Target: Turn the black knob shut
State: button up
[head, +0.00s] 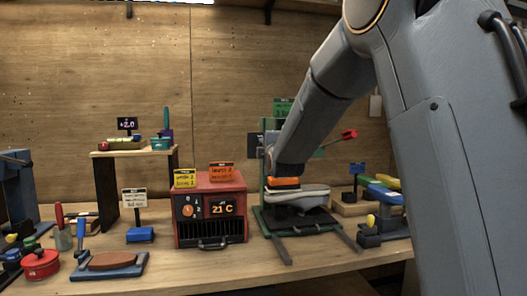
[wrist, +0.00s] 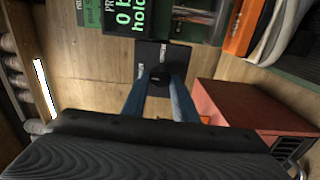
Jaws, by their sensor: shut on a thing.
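The black knob (wrist: 160,74) sits on a dark square plate (wrist: 151,53) with small white lettering, against the wooden wall in the wrist view. My gripper (wrist: 159,84) has its two blue fingers on either side of the knob, shut on it. The fingers partly cover the knob, and I cannot tell which way it points. In the head view my arm hides the gripper and the knob.
Green sign panels (wrist: 125,16) hang nearby.

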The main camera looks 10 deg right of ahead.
dwell(0.4)
jog(key=shift+f, duration=0.1)
jog(key=o, duration=1)
jog(key=shift+a, duration=0.1)
jog(key=shift+s+b, duration=0.6)
jog(key=shift+s, duration=3.35)
